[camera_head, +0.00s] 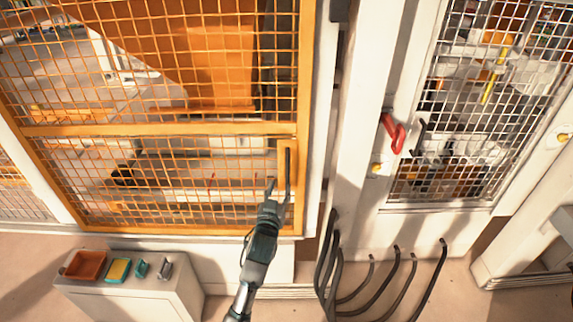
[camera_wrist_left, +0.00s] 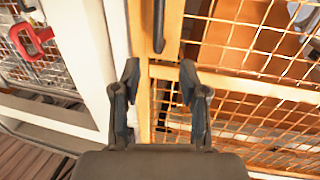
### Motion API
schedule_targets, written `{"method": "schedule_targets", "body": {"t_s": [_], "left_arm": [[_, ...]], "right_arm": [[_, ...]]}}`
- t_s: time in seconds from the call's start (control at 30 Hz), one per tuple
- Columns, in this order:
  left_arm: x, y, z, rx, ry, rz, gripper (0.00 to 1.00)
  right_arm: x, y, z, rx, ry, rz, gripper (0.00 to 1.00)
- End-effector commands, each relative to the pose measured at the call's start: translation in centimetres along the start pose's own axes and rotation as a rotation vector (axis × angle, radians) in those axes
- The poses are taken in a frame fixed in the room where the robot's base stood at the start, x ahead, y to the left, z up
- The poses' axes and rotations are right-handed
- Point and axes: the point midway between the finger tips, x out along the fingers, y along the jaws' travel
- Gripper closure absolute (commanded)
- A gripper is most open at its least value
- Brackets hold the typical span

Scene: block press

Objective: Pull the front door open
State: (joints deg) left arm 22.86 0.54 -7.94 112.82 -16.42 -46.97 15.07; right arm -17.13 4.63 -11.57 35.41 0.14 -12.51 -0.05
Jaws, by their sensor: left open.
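The front door (camera_head: 165,130) is an orange frame with wire mesh, and it looks closed. Its dark vertical handle (camera_head: 288,164) sits on an orange plate at the right edge. My left gripper (camera_head: 279,187) is open at the lower end of the handle. In the left wrist view, the handle (camera_wrist_left: 159,25) shows beyond the two spread fingertips of my left gripper (camera_wrist_left: 160,76), roughly in line with the gap. No grip on the handle shows. The door's orange frame (camera_wrist_left: 168,75) lies behind the fingers. My right gripper is not in view.
A white post (camera_head: 349,130) stands right of the door. Beyond it is a mesh panel (camera_head: 455,110) with a red handle (camera_head: 393,132). Dark cables (camera_head: 334,265) rise from the floor. A white box (camera_head: 130,295) with an orange tray (camera_head: 86,265) and small coloured parts stands at lower left.

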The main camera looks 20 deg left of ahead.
Motion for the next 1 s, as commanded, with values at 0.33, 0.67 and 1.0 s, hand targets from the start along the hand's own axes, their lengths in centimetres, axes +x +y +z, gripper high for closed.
{"method": "schedule_targets", "body": {"t_s": [0.33, 0.67, 1.0], "left_arm": [[8.3, -0.1, -0.2, 0.0, 0.0, 0.0, 0.57], [12.4, -0.1, -0.1, 0.0, 0.0, 0.0, 0.57], [12.7, 0.0, 0.0, 0.0, 0.0, 0.001, 0.57]], "right_arm": [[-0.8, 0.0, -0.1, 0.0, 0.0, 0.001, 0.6], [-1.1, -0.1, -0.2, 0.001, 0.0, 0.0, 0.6], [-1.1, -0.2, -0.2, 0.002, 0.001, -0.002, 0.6]]}}
